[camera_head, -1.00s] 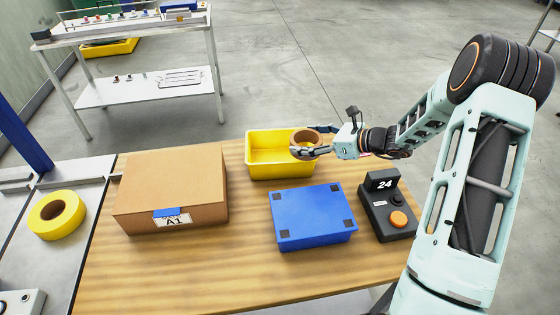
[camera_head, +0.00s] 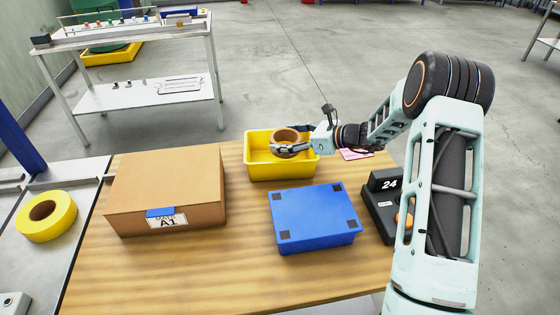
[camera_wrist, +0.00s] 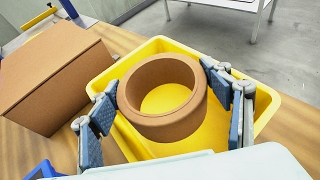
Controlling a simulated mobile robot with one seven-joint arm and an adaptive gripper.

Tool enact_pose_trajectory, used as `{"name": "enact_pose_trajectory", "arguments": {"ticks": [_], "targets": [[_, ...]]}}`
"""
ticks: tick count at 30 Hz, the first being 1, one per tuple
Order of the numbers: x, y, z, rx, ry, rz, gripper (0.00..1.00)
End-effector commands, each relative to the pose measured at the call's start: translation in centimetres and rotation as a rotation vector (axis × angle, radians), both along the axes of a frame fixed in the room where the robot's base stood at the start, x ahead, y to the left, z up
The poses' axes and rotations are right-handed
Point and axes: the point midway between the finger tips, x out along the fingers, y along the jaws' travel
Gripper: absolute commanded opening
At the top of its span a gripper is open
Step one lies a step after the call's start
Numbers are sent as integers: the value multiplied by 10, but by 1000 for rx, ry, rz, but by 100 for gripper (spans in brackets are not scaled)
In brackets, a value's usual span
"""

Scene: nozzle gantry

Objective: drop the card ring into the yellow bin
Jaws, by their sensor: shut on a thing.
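The card ring (camera_head: 286,137) is a brown cardboard ring. My gripper (camera_head: 284,147) is shut on it and holds it over the yellow bin (camera_head: 262,173). In the wrist view the ring (camera_wrist: 152,122) sits between my two finger pads, with its open top facing the camera. The bin's yellow floor shows through the ring's hole, and the bin's rim (camera_wrist: 262,118) surrounds the ring in that view. The exact height of the ring above the bin floor is hard to tell. The bin stands on the wooden table and looks empty where its inside shows.
A cardboard box (camera_head: 165,185) stands left of the bin. A blue box (camera_head: 315,217) lies in front of it. A dark device with an orange button (camera_head: 385,205) and a pink item (camera_head: 355,154) are to the right. A yellow tape roll (camera_head: 45,216) lies on the left bench.

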Motion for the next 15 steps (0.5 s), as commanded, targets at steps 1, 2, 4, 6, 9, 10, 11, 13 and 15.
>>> {"name": "enact_pose_trajectory", "arguments": {"ticks": [1,2,4,6,9,10,11,13,15], "targets": [[0,0,-3,1,0,0,48],[0,0,-4,1,0,0,48],[0,0,-4,0,-1,0,48],[0,0,-3,0,-1,0,48],[0,0,-3,0,-1,0,73],[0,0,-3,0,-1,0,76],[0,0,-3,0,-1,0,79],[0,0,-3,0,-1,0,87],[0,0,-3,0,-1,0,92]]}}
